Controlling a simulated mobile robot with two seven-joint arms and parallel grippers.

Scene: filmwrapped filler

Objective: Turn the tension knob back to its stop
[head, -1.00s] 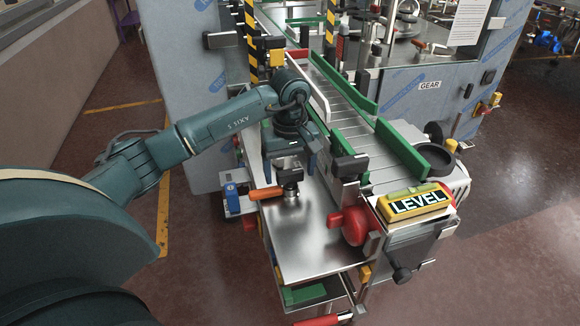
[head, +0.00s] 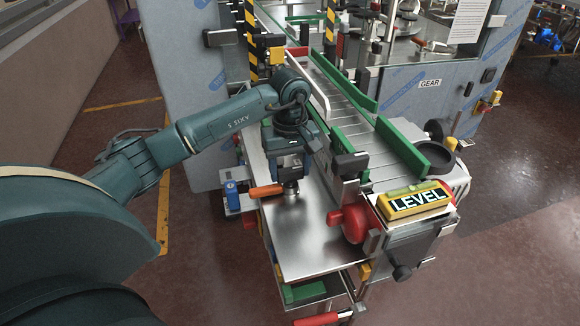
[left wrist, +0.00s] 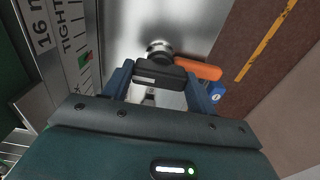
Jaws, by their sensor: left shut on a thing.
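The black tension knob (left wrist: 160,72) sits on a round metal post above the steel plate, with an orange handle (left wrist: 198,69) beside it. My left gripper (left wrist: 160,82) is shut on the knob, one finger on each side in the left wrist view. In the head view, my left gripper (head: 290,172) comes down over the knob and hides most of it; the orange handle (head: 267,190) sticks out to the left. My right gripper is not in view.
The bare steel plate (head: 300,238) lies in front. Green rails (head: 400,148) line the conveyor. A blue block (head: 232,194) sits left of the plate.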

